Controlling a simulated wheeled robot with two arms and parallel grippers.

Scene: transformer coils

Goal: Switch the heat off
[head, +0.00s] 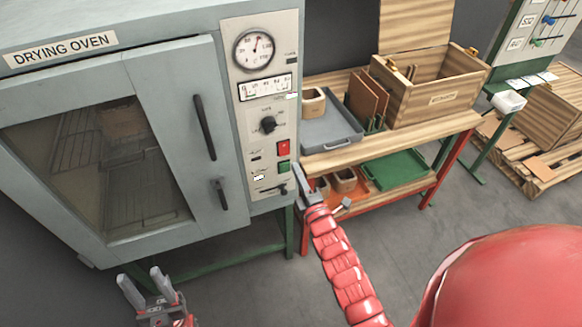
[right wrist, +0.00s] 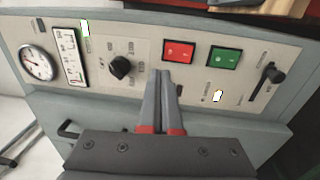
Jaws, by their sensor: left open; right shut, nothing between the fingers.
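The drying oven (head: 60,85) has a control panel (head: 275,105) on its right side, with a dial gauge (head: 254,49) at the top. A black rotary knob (head: 268,124) sits mid-panel, also in the right wrist view (right wrist: 120,67). Below it are a red button (head: 283,148) and a green button (head: 283,167); the wrist view shows red (right wrist: 179,52) and green (right wrist: 223,57) too. A black lever (right wrist: 268,80) is at the panel's end. My right gripper (right wrist: 162,75) is shut and empty, its tips just below the red button; contact cannot be told. My left gripper (head: 147,278) is open and empty below the oven door.
The oven door has a long black handle (head: 204,127) and a smaller latch (head: 219,194). A workbench (head: 340,155) on the right holds a grey tray (head: 330,130) and a wooden crate (head: 430,95). Open floor lies in front.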

